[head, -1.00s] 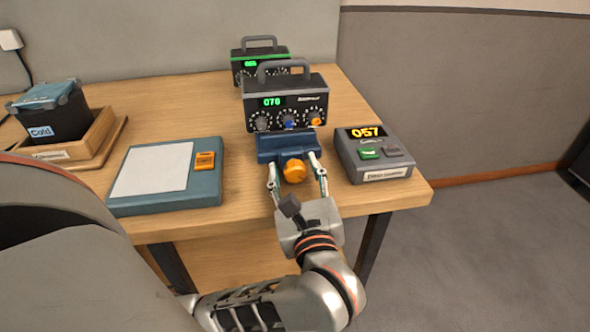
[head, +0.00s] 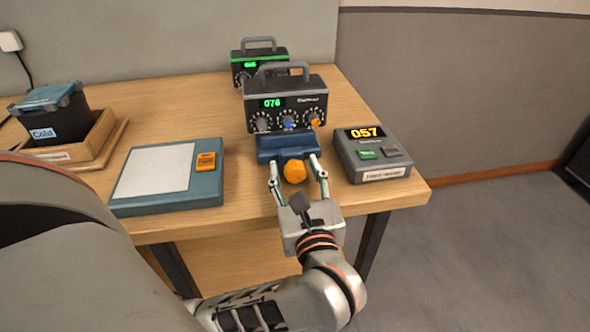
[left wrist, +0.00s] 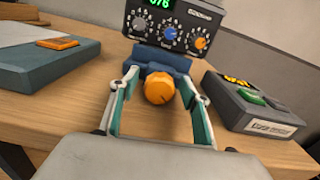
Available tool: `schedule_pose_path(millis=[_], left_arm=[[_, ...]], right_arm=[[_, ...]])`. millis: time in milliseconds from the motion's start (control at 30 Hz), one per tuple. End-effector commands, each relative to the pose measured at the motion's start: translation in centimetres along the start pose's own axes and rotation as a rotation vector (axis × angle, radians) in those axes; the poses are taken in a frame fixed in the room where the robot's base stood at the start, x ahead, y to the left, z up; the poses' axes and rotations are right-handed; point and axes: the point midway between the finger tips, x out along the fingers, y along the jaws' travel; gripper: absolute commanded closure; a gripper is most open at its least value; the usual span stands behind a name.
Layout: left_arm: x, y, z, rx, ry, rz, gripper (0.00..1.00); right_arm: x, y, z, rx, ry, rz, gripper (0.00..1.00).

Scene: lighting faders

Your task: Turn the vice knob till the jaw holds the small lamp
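The blue vice (head: 285,147) stands near the table's front edge, with its orange knob (head: 294,172) facing me. My left gripper (head: 297,168) is open, its two fingers on either side of the knob. In the left wrist view the knob (left wrist: 159,88) lies between the fingers (left wrist: 160,90), with a gap visible on both sides. The vice (left wrist: 160,59) shows behind it. I cannot make out the small lamp or the jaw gap. My right gripper is not in view.
A dark box with dials and a green display (head: 285,102) stands right behind the vice. A grey counter box reading 057 (head: 372,155) is close on the right. A teal pad with an orange button (head: 168,177) lies left. A similar dial box (head: 260,57) is farther back.

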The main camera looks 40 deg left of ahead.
Motion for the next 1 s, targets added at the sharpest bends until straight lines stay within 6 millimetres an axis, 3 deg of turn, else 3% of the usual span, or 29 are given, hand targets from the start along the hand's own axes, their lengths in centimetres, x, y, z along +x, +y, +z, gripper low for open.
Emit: schedule_pose_path(millis=[367,800,1000], left_arm=[[-0.8,0.0,-0.1,0.0,0.004,-0.002,0.54],[-9.0,0.0,-0.2,0.0,0.006,-0.001,0.54],[-11.4,0.0,-0.1,0.001,0.003,0.0,0.54]], right_arm=[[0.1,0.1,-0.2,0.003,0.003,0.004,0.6],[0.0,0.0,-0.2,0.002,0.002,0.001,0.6],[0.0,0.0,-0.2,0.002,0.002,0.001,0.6]])
